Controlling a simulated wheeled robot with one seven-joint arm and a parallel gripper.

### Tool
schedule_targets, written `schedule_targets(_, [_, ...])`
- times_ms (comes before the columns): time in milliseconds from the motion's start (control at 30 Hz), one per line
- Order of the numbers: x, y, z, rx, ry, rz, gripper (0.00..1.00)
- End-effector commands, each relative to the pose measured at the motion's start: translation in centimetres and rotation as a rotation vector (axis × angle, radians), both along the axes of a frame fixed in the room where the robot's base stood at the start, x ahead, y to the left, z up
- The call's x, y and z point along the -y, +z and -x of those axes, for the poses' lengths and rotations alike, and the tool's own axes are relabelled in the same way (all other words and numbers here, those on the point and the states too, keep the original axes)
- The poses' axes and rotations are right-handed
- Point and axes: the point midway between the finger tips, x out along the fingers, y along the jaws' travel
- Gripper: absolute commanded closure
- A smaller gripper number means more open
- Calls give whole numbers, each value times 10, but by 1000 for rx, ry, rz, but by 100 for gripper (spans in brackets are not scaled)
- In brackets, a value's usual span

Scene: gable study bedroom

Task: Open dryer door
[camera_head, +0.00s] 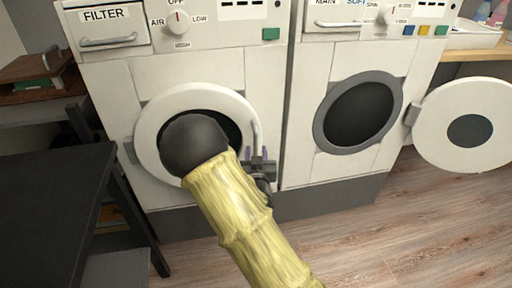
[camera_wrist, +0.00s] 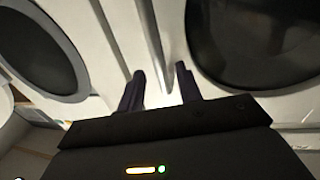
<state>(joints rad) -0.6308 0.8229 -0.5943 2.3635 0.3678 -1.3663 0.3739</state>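The dryer (camera_head: 215,65) is the left white machine, with "FILTER" and "AIR/LOW" on its panel. Its round white door (camera_head: 165,105) looks shut, and my arm covers part of the door and its dark window. A pale curved handle (camera_head: 256,134) runs down the door's right edge. My gripper (camera_head: 259,153) is at the lower end of this handle. In the wrist view my two dark fingers (camera_wrist: 160,84) are spread apart, with the handle (camera_wrist: 152,40) leading toward the gap between them. I cannot tell whether either finger touches it. The dryer window (camera_wrist: 265,40) shows at right there.
A white washer (camera_head: 345,62) stands close at the right, its round door (camera_head: 440,110) swung open to the right. A dark table (camera_head: 50,210) stands at the left front. Wooden floor (camera_head: 390,240) is clear in front of the machines at right.

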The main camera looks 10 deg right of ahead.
Motion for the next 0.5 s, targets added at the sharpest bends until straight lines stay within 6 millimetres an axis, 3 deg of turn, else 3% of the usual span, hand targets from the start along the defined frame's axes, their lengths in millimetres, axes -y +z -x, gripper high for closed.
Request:
schedule_targets(200, [7, -1, -35, 2, 0, 0, 65])
schedule_targets(500, [9, 0, -47, 0, 0, 0, 65])
